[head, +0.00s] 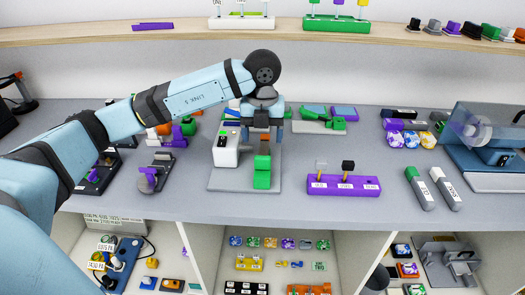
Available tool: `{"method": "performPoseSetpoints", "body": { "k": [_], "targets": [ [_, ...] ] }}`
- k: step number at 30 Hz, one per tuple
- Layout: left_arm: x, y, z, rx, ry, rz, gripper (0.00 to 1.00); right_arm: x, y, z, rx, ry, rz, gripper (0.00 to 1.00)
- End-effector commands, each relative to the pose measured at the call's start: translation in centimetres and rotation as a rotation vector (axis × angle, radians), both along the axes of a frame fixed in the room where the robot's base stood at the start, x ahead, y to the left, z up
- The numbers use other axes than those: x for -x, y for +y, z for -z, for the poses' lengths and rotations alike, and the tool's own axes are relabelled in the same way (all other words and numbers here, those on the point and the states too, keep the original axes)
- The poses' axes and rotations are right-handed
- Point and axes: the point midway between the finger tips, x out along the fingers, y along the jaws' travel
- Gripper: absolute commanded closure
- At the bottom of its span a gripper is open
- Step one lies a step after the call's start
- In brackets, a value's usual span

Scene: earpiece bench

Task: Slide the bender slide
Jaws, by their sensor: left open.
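A bender-like device stands at the middle of the bench on a flat grey base plate (228,183). It has a white box (226,155) with small buttons on the left and a green block (262,173) at the front right, which may be the slide; I cannot be sure. My left gripper (262,133) points down from above, behind the green block. It is open. The gripper hides the rear of the device, and I cannot tell whether its fingers touch any part. My right gripper is out of view.
A purple holder (343,187) with two upright tools stands to the right. Two grey marker-like tools (446,189) lie further right. A grey stand with a purple part (149,176) is at the left. Bench (310,225) is clear along the front.

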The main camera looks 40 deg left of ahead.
Motion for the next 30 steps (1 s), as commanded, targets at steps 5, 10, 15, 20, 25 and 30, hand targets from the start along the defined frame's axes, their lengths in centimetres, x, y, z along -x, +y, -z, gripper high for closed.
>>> {"method": "performPoseSetpoints", "body": {
  "k": [5, 10, 15, 20, 25, 30],
  "targets": [
    [-0.1, 0.0, -3.5, 0.000, -0.002, -0.001, 0.28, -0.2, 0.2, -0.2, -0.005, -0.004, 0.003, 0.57],
    [0.0, 0.0, -5.1, 0.000, 0.000, 0.000, 0.28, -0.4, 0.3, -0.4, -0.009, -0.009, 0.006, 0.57],
    [0.0, 0.0, -5.5, -0.001, 0.001, 0.000, 0.28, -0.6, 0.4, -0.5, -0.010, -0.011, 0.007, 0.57],
    [0.0, 0.0, -5.5, -0.001, 0.001, 0.000, 0.28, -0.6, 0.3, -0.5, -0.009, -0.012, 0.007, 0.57],
    [0.0, 0.0, -5.4, -0.001, 0.001, 0.000, 0.28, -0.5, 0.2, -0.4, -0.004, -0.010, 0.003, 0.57],
    [0.0, 0.0, -5.4, -0.001, 0.001, -0.001, 0.28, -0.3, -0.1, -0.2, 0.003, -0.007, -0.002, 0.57]
  ]
}}
